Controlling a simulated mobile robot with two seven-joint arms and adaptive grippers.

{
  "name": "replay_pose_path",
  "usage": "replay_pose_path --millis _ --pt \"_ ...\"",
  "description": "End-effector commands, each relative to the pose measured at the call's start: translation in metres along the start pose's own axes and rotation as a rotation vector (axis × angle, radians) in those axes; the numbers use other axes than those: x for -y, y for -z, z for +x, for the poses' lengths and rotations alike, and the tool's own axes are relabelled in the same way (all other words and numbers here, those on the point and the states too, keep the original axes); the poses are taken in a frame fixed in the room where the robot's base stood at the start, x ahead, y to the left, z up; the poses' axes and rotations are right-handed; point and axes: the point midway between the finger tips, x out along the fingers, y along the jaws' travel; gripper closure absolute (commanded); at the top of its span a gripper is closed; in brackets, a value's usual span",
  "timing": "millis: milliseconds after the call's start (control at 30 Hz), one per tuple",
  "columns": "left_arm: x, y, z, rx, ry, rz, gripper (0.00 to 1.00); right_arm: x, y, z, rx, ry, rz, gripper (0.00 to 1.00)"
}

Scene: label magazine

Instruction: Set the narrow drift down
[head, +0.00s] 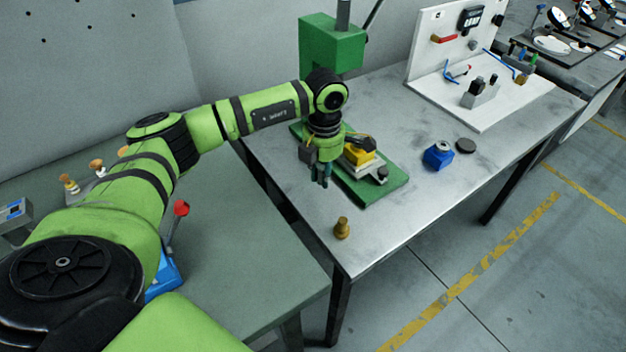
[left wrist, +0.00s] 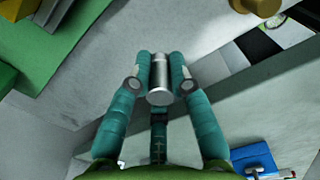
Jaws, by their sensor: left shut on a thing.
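In the head view my left gripper (head: 321,178) points down above the metal table, beside the left front edge of the green press base (head: 388,190). The drift cannot be made out in the head view. Whether its lower end touches anything is not clear. My right gripper is not in view.
A brass piece (head: 342,228) stands near the table's front corner. A yellow block (head: 358,156) sits on the press base. A blue box (head: 438,155) and a dark disc (head: 465,145) lie to the right. The metal table (head: 300,215) has bare room around the brass piece.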

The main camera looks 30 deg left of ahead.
Motion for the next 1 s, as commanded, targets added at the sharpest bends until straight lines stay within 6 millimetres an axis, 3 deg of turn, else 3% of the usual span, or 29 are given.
replay_pose_path --millis 200,533,933,967,1000 --pt "-0.01 0.022 0.014 0.001 0.001 0.001 1.0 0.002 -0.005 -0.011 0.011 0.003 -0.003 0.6" --pt "-0.01 0.022 0.052 0.0 0.001 0.002 1.0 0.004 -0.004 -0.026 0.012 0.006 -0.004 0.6" --pt "-0.01 0.022 0.06 0.001 0.0 0.002 1.0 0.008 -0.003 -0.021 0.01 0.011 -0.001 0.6" --pt "-0.01 0.022 0.06 0.002 0.0 0.002 0.76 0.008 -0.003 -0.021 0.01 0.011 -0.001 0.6" --pt "-0.01 0.022 0.059 0.002 0.0 0.002 0.6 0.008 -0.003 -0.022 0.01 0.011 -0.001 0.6"
